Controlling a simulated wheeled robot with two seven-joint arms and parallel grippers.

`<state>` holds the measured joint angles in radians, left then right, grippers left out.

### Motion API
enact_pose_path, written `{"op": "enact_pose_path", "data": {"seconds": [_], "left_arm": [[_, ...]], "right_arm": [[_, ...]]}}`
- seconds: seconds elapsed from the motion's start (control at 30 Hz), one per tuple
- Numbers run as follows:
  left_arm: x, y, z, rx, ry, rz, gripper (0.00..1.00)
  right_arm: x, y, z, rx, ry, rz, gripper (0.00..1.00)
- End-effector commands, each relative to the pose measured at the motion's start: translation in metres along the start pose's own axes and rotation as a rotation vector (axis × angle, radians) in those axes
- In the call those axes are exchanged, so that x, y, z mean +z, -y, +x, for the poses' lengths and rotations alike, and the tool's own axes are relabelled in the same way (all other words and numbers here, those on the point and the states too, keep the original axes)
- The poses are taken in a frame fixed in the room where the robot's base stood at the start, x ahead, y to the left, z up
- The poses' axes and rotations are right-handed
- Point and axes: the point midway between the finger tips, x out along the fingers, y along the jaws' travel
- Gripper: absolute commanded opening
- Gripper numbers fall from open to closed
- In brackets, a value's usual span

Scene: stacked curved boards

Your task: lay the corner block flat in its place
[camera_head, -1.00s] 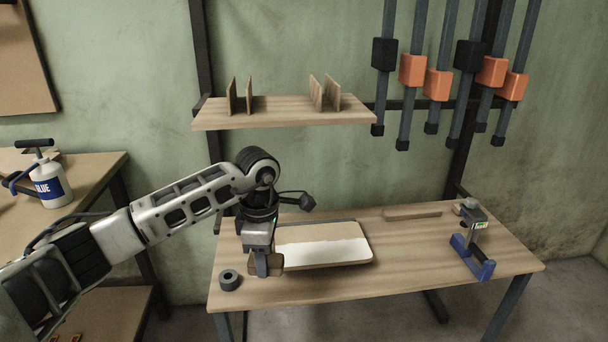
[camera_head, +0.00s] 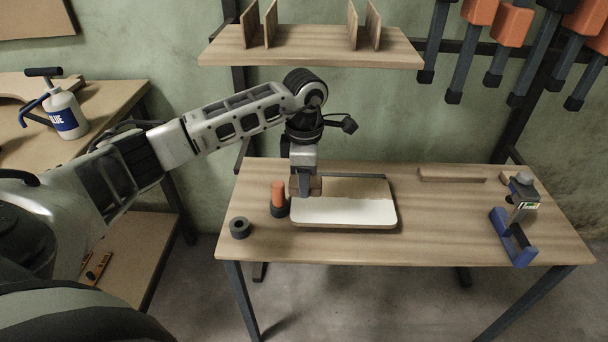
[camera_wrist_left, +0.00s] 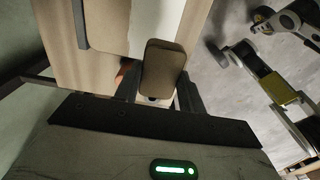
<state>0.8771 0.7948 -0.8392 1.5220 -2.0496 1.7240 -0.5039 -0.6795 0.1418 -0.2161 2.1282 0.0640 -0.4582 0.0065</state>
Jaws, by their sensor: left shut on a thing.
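My left gripper (camera_head: 305,191) is shut on the corner block (camera_head: 316,186), a small brown piece with rounded corners, over the back left part of the board stack. In the left wrist view the block (camera_wrist_left: 166,68) sits between the fingers (camera_wrist_left: 156,98). The board stack (camera_head: 345,212) lies on the table, with a white front part and a brown back part. A dark edge runs along its back. The gripper hides part of the stack's left side, and I cannot tell whether the block touches it. My right gripper is not in view.
An orange cylinder (camera_head: 278,194) with a dark base stands just left of the stack, close to the gripper. A black ring (camera_head: 240,228) lies at the table's left. A wooden strip (camera_head: 451,174) and a blue device (camera_head: 512,238) are at the right. Bare table (camera_head: 450,220) lies between.

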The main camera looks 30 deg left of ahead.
Motion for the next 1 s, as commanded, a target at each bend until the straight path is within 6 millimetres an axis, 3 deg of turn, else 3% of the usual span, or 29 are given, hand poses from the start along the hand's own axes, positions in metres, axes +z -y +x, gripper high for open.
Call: {"op": "enact_pose_path", "data": {"seconds": [0.5, 1.0], "left_arm": [[0.000, 0.000, 0.055, 0.000, -0.001, 0.000, 0.18], [0.000, 0.000, 0.070, 0.000, 0.000, 0.000, 0.18]], "right_arm": [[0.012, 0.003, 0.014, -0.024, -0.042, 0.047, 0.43], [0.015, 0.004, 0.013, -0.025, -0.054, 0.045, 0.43]]}}
